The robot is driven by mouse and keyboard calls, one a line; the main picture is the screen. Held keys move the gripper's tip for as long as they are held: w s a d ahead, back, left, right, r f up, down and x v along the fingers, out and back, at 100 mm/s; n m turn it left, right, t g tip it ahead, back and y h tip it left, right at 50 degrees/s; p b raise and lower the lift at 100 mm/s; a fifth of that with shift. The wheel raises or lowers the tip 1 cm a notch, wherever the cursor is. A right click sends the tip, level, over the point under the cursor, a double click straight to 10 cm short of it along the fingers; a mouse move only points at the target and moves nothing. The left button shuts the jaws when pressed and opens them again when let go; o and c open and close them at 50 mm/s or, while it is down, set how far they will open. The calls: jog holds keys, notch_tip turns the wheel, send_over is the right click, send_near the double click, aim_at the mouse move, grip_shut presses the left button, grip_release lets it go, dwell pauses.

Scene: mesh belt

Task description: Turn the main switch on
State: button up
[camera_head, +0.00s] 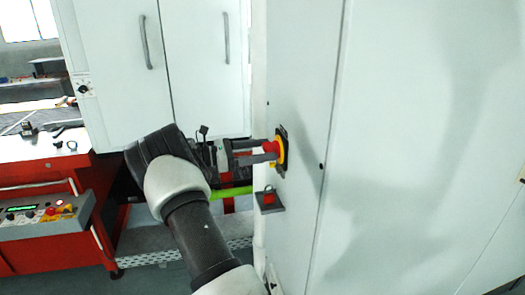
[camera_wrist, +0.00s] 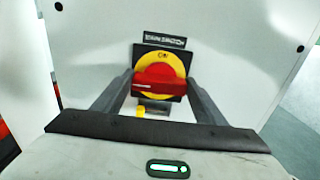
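The main switch is a red handle (camera_wrist: 158,77) on a yellow disc (camera_wrist: 160,58) and a black square plate, under a label reading "MAIN SWITCH". The handle lies horizontally in the wrist view. In the head view, the switch (camera_head: 271,147) is on the side of the pale cabinet, partly hidden by my fingers. My gripper (camera_wrist: 159,85) is open, with one finger on each side of the handle. The fingertips are close to the handle's two ends; I cannot tell whether they touch it.
A small dark shelf (camera_head: 271,208) with a red padlock-like item (camera_head: 269,195) sticks out below the switch. A small yellow item (camera_wrist: 140,111) shows below the plate. A red machine with a control panel (camera_head: 42,217) stands at the left, and white cabinet doors (camera_head: 420,120) fill the right.

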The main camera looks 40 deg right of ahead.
jog(key=c, duration=0.3)
jog(key=shift+c, duration=0.2)
jog(key=shift+m, duration=0.3)
jog(key=m+b, duration=0.1)
jog(key=m, duration=0.1)
jog(key=m+b, duration=0.2)
jog(key=shift+s+a+f, duration=0.1)
jog(key=shift+f, duration=0.1)
jog(key=m+b, duration=0.3)
jog(key=m, duration=0.2)
jog(key=shift+f, duration=0.1)
jog(key=shift+s+m+b, duration=0.1)
jog(key=shift+m+b, duration=2.85)
jog(key=shift+m, duration=1.15)
